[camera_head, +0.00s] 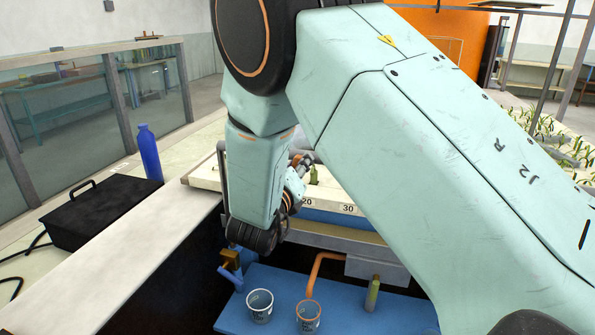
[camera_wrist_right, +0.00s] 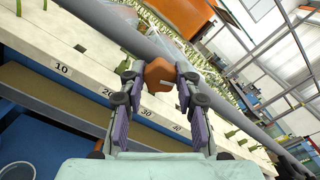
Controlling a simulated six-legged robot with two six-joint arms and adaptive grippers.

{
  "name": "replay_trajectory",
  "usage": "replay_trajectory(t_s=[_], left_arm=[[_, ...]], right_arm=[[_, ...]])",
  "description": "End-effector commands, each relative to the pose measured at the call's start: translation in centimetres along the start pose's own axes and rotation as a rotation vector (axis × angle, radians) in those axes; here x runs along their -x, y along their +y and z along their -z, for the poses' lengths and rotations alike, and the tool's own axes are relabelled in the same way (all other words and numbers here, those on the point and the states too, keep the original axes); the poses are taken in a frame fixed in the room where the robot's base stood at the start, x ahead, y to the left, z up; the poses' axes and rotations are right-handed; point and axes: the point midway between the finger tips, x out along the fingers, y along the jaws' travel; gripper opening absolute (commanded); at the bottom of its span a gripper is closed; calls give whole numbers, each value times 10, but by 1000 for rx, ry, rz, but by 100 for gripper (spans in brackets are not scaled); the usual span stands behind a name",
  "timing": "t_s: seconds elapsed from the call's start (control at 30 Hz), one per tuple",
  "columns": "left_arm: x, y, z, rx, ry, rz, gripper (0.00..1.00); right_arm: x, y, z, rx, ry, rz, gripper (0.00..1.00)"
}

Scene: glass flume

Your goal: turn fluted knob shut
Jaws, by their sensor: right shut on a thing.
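The fluted knob (camera_wrist_right: 158,75) is orange-brown with a lobed edge and shows in the right wrist view between two fingertips. My right gripper (camera_wrist_right: 159,78) is shut on it, one finger on each side. In the head view my right gripper (camera_head: 302,163) is small and partly covered by my own forearm, over the pale rail with number labels. I cannot make out the knob clearly there. Its turned angle cannot be told. My left gripper is not in view.
A blue bottle (camera_head: 149,153) and a black case (camera_head: 92,214) stand on the left ledge. Two cups, one clear (camera_head: 260,306) and one orange-rimmed (camera_head: 308,316), stand on a blue shelf (camera_head: 380,312) below. A grey pipe (camera_wrist_right: 130,30) runs behind the knob.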

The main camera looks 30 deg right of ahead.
Motion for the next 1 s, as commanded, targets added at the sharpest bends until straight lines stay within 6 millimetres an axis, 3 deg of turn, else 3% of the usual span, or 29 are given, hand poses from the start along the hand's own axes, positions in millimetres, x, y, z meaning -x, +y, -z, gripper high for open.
replay_trajectory(t_s=[0.4, 1.0], left_arm=[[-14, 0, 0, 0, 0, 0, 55], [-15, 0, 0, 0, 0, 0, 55]], right_arm=[[0, 1, 1, 392, 0, 1, 1], [0, 1, 0, 937, 1, 2, 1]])
